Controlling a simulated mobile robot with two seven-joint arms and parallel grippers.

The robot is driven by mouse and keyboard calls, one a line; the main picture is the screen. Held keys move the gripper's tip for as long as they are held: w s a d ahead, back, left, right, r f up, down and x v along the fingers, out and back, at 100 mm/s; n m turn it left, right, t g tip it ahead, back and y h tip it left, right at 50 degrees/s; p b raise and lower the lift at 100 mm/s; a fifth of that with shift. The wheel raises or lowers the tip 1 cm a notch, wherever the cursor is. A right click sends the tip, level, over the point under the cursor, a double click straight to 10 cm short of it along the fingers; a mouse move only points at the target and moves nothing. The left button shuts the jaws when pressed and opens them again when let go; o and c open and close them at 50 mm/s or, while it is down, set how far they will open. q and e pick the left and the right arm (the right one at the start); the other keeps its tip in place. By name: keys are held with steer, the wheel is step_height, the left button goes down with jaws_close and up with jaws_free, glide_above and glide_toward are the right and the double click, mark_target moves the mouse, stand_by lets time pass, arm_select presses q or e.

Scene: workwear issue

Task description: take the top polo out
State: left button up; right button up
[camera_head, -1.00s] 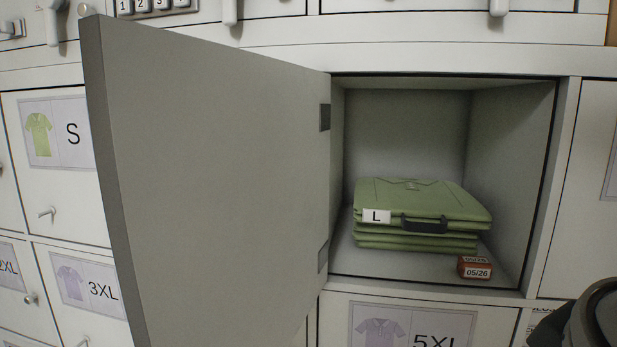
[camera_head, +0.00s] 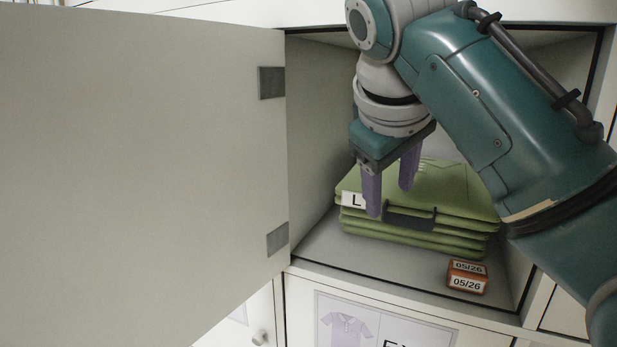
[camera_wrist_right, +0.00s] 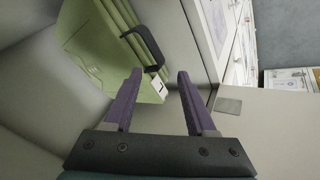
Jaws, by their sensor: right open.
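A stack of folded green polos lies in the open locker compartment. The top polo (camera_head: 458,187) has a white L label (camera_head: 352,200) at its front left and a dark handle-like strip (camera_head: 410,220) along its front edge. My right gripper (camera_head: 390,187) reaches in from the right, open, with its purple fingers pointing down at the front left of the stack. In the right wrist view the open fingers (camera_wrist_right: 159,75) point towards the corner with the label (camera_wrist_right: 158,84); nothing is gripped. Whether a fingertip touches the polo I cannot tell. My left gripper is not in view.
The grey locker door (camera_head: 140,170) stands open on the left. A small orange-brown block marked 05/26 (camera_head: 467,277) sits at the compartment's front right. The compartment walls are close around the stack, and my right arm fills the upper right.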

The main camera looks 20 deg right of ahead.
mark_target(387, 213)
steer(key=p+x, duration=0.4)
steer(key=x, duration=0.1)
steer(key=shift+w+f, duration=0.15)
steer(key=shift+w, duration=0.05)
steer(key=c, duration=0.9)
